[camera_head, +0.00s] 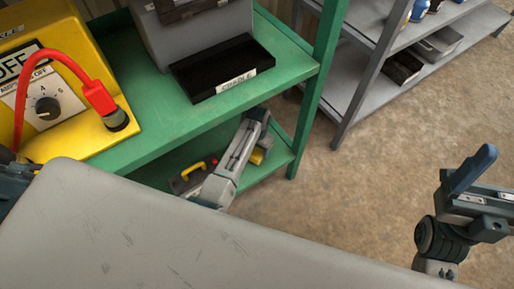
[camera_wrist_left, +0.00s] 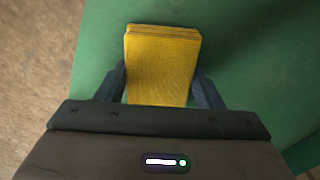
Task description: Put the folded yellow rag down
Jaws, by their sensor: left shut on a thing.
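The folded yellow rag (camera_wrist_left: 162,65) is a thick rectangular pad between the two dark fingers of my left gripper (camera_wrist_left: 160,88) in the left wrist view. The gripper is shut on it. A green shelf surface (camera_wrist_left: 245,55) lies below the rag; I cannot tell whether they touch. In the head view, my left arm reaches down to the lower green shelf, and a bit of the yellow rag (camera_head: 258,156) shows beside it. The left fingers are mostly hidden there. My right gripper (camera_head: 480,170) is at the right edge, partly cut off, away from the shelf.
On the lower shelf (camera_head: 262,172) a dark case with a yellow handle (camera_head: 192,177) stands left of my arm. Above are a yellow box with a dial (camera_head: 45,108), a black cradle tray (camera_head: 222,68) and a grey box. A green post (camera_head: 318,95) bounds the shelf's right.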

